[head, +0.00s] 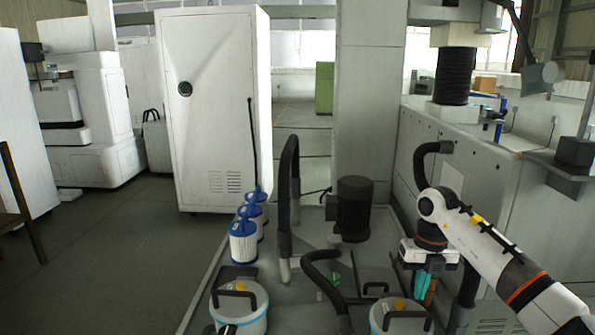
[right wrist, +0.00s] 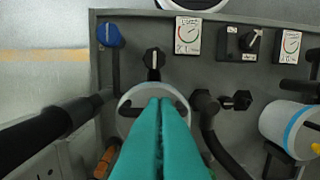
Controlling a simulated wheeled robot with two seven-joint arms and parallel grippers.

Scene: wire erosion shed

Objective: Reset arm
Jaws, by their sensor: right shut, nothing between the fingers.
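My right arm comes in from the right in the head view. Its gripper (head: 422,284) hangs down over the right part of the grey machine bed (head: 220,275). In the right wrist view the teal fingers of the right gripper (right wrist: 160,103) are together with nothing between them. Below the fingertips is a white round canister (right wrist: 134,96), partly hidden by them. My left gripper is in neither view.
White-and-blue filter cartridges (head: 243,245) stand left on the bed. A white canister (head: 240,303) is at the front left. Black hoses (head: 289,190) and a dark motor (head: 354,208) rise from the bed. Gauges (right wrist: 188,36) show in the wrist view. Open floor (head: 120,260) lies left.

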